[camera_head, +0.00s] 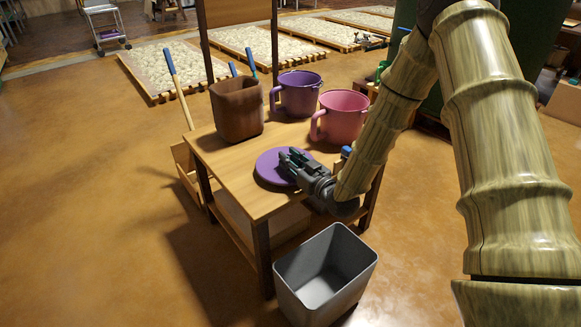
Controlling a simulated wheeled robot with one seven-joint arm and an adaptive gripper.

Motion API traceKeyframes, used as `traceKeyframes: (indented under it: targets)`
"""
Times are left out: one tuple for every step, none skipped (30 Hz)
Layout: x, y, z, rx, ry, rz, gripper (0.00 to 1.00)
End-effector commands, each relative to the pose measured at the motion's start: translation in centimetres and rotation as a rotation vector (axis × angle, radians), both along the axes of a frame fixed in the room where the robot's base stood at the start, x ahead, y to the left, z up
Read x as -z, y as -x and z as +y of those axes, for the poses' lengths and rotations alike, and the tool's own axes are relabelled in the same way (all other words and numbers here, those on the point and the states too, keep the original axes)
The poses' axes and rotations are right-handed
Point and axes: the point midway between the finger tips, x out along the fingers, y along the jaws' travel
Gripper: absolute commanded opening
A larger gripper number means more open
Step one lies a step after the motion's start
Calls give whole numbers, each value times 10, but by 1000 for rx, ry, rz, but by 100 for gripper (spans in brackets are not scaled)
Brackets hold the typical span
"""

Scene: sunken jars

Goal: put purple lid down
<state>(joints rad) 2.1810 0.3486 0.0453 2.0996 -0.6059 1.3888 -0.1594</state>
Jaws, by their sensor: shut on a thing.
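The purple lid (270,165) is a flat round disc at the front half of the small wooden table (228,182). My gripper (288,163) reaches in from the right and is shut on the lid. The gripper's fingers hide part of the lid's right side. The lid looks level and close to the tabletop; I cannot tell whether it touches the wood. A purple pot (298,94) stands open at the back of the table. A pink pot (342,117) stands to its right, also open.
A brown container (237,110) stands at the table's back left. A grey bin (325,275) is on the floor before the table. A blue-topped thing (346,152) sits beside my arm. The table's front left is bare. Trays of pale material lie behind.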

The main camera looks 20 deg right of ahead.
Motion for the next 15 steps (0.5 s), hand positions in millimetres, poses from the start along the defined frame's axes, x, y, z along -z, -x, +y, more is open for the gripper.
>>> traceKeyframes:
  targets:
    - [11, 0, 0, 0, 0, 1, 0]
    - [14, 0, 0, 0, 0, 0, 0]
    - [17, 0, 0, 0, 0, 0, 0]
    - [18, 0, 0, 0, 0, 0, 0]
    - [18, 0, 0, 0, 0, 0, 0]
    - [18, 0, 0, 0, 0, 0, 0]
    - [18, 0, 0, 0, 0, -1, 0]
    - [17, 0, 0, 0, 0, -1, 0]
    - [17, 0, 0, 0, 0, -1, 0]
    - [17, 0, 0, 0, 0, -1, 0]
    - [17, 0, 0, 0, 0, -1, 0]
    - [18, 0, 0, 0, 0, 0, 0]
    - [18, 0, 0, 0, 0, 0, 0]
    - [19, 0, 0, 0, 0, 0, 0]
    - [20, 0, 0, 0, 0, 0, 0]
